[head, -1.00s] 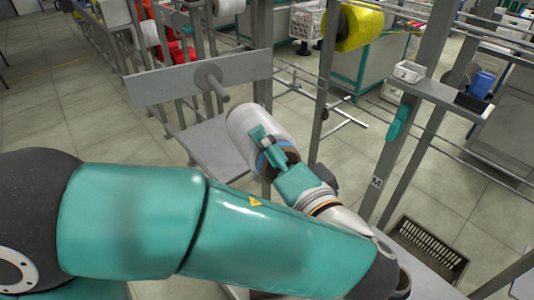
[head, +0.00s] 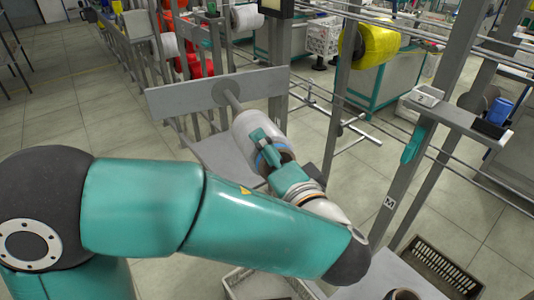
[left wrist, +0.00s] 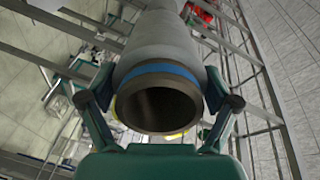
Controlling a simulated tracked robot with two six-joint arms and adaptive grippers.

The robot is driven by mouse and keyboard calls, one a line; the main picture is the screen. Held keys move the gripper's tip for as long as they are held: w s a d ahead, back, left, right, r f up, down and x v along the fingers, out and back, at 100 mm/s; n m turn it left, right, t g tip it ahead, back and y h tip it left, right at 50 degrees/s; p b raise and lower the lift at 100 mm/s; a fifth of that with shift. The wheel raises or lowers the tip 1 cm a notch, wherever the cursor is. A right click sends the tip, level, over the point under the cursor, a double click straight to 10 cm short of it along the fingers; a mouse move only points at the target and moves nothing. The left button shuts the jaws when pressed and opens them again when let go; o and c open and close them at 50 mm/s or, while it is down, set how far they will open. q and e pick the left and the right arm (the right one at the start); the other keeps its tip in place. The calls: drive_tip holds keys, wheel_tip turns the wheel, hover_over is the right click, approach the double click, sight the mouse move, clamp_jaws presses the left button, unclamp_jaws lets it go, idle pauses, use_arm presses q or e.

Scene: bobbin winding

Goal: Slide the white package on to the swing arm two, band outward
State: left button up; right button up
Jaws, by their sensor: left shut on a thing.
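The white package (head: 252,128) is a pale cylinder with a blue band (head: 262,158) round its near end. My left gripper (head: 270,152) is shut on the package at this banded end. In the left wrist view the fingers (left wrist: 160,100) flank the package (left wrist: 160,42), the blue band (left wrist: 162,72) and the dark open bore face the camera. A grey peg (head: 234,101), apparently the swing arm, projects from a round disc on a grey plate (head: 175,96). The package's far end meets or overlaps the peg's tip; whether the peg is in the bore is hidden. My right gripper is out of view.
A grey panel (head: 215,155) lies below the package. A yellow package (head: 375,40) hangs on the frame behind. A post (head: 410,160) with a box labelled 2 (head: 424,98) stands to the right. A crate (head: 440,265) sits at lower right.

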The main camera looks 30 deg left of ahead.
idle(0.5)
use_arm(q)
drive_tip(key=shift+b+x, duration=1)
drive_tip(key=shift+x, duration=1.25)
drive_tip(key=shift+b+x, duration=0.3)
drive_tip(key=shift+x, duration=0.45)
drive_tip(key=shift+a, duration=0.1)
drive_tip(key=shift+b+x, duration=1.1)
drive_tip(key=shift+x, duration=1)
drive_tip(key=shift+b+x, duration=0.3)
drive_tip(key=shift+x, duration=0.55)
drive_tip(key=shift+w, duration=0.1)
